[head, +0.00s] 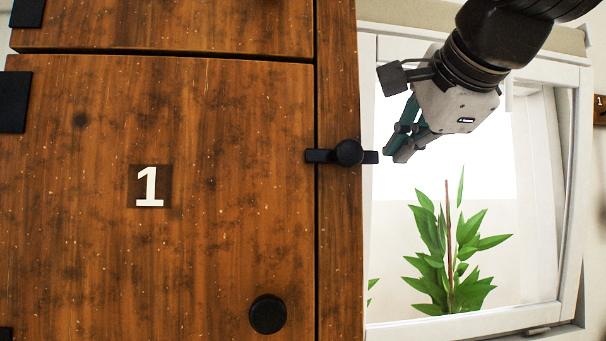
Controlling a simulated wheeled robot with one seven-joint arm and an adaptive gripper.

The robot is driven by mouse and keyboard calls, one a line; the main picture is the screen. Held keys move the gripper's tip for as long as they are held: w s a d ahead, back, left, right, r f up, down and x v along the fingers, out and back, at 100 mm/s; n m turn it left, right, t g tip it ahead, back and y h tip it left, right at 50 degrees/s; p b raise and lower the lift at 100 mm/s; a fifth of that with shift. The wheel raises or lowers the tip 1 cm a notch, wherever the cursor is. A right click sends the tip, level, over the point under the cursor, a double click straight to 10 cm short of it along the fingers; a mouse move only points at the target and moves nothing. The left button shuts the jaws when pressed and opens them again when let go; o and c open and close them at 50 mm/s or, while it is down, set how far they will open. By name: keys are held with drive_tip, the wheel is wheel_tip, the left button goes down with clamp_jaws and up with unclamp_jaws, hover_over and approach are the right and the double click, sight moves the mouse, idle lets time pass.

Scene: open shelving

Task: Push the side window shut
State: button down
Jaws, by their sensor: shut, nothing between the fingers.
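The side window (569,200) has a white frame and stands at the right in the head view. Its frame looks tilted against the surrounding wall opening, so it seems to be ajar; how far cannot be told. My gripper (398,156) is in front of the upper left part of the window, fingers pointing down and left. The fingers are shut with nothing between them. Whether they touch the window cannot be told. My arm hides the top of the window frame.
A brown wooden door marked 1 (150,187) fills the left, with a black knob (268,314) and a black latch (348,153) at its right edge, close to my gripper. A green plant (450,260) shows through the window.

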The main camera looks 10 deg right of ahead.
approach(369, 178)
wheel_tip(369, 178, down, 5)
drive_tip(key=w+a, duration=0.1)
drive_tip(key=w, duration=0.1)
drive_tip(key=shift+w+a+r+p, duration=0.15)
drive_tip(key=shift+w+p, duration=0.15)
drive_tip(key=shift+w, duration=0.3)
drive_tip(key=shift+w+r+p, duration=0.2)
drive_tip(key=shift+w+p, duration=0.1)
drive_tip(key=shift+w, duration=0.3)
drive_tip(key=shift+w+r, duration=0.1)
drive_tip(key=shift+w, duration=0.6)
drive_tip(key=shift+w+a+r+p, duration=0.1)
drive_tip(key=shift+w+r+p, duration=0.15)
drive_tip(key=shift+w, duration=0.9)
drive_tip(key=shift+w+r+p, duration=0.1)
drive_tip(key=shift+w+p, duration=0.25)
drive_tip(key=shift+w, duration=0.75)
drive_tip(key=shift+w+a+r+p, duration=0.1)
drive_tip(key=shift+w+r+p, duration=0.15)
drive_tip(key=shift+w, duration=0.9)
drive_tip(key=shift+d+f, duration=0.1)
